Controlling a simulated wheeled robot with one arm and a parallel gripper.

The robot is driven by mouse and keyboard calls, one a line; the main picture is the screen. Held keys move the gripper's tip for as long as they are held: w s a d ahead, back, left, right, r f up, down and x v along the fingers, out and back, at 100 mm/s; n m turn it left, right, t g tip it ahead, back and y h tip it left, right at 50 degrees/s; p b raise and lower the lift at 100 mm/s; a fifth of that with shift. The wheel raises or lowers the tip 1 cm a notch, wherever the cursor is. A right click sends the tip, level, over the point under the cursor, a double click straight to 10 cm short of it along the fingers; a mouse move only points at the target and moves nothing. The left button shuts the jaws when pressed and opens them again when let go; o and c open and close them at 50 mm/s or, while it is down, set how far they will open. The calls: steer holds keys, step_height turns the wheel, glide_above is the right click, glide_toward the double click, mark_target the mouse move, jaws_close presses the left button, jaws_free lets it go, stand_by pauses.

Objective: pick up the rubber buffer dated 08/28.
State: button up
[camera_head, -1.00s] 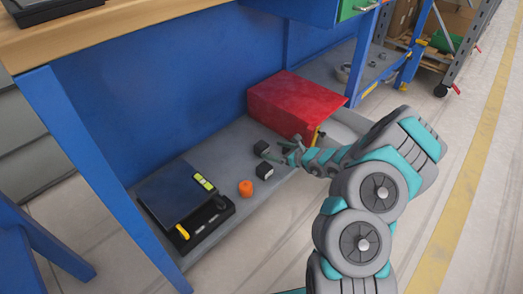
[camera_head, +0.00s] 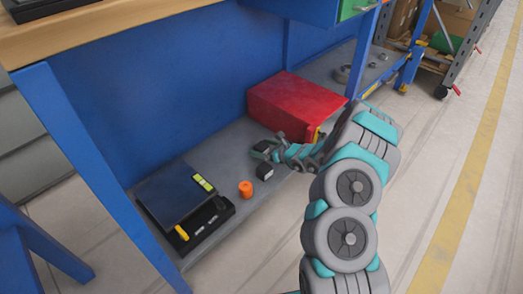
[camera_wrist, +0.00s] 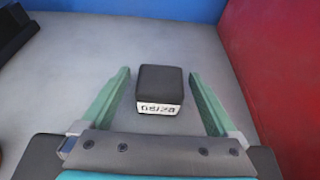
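A dark block-shaped rubber buffer (camera_wrist: 160,85) with a white label on its near face sits on the grey shelf. Its label seems to read 08/28, though it is blurred. In the wrist view my gripper (camera_wrist: 159,73) is open, with one green finger on each side of the buffer and gaps between. In the head view my gripper (camera_head: 264,147) is low over the shelf around this buffer, which it partly hides. A second dark block (camera_head: 264,172) with a pale face stands just in front of my gripper; its label is unreadable.
A red box (camera_head: 297,103) stands right behind my gripper, close by. An orange cylinder (camera_head: 246,188) and a black tray (camera_head: 203,229) with a dark panel (camera_head: 177,197) lie to the left. The blue back wall (camera_head: 150,110) bounds the shelf.

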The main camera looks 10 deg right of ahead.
jaws_close()
stand_by(0.6)
